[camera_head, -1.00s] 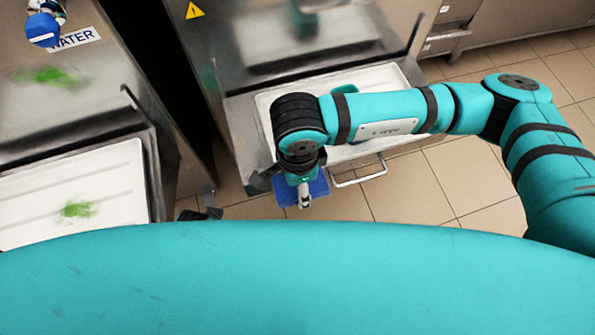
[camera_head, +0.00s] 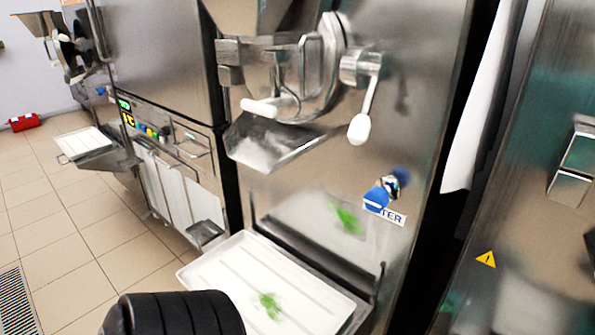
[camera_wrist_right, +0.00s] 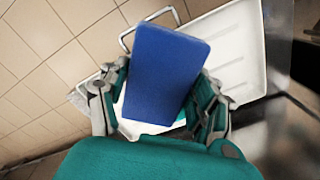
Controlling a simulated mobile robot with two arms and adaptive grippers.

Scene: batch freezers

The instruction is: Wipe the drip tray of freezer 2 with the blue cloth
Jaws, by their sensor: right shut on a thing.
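In the right wrist view my right gripper (camera_wrist_right: 160,78) is shut on the blue cloth (camera_wrist_right: 165,65), which looks like a flat, stiff blue slab between the fingers. A white drip tray (camera_wrist_right: 238,45) with a wire handle shows behind it; I cannot tell whether they touch. In the head view a white drip tray (camera_head: 215,272) under the nearest freezer (camera_head: 425,110) carries a green smear (camera_head: 270,304). No freezer number is readable. My left gripper is not in view, and my right gripper is outside the head view.
Another freezer (camera_head: 165,60) stands at left with its own white tray (camera_head: 85,143). A lever with a white knob (camera_head: 359,129) and a blue water tap (camera_head: 377,197) stick out above the near tray. A red box (camera_head: 24,122) lies on the far floor. Tiled floor at left is clear.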

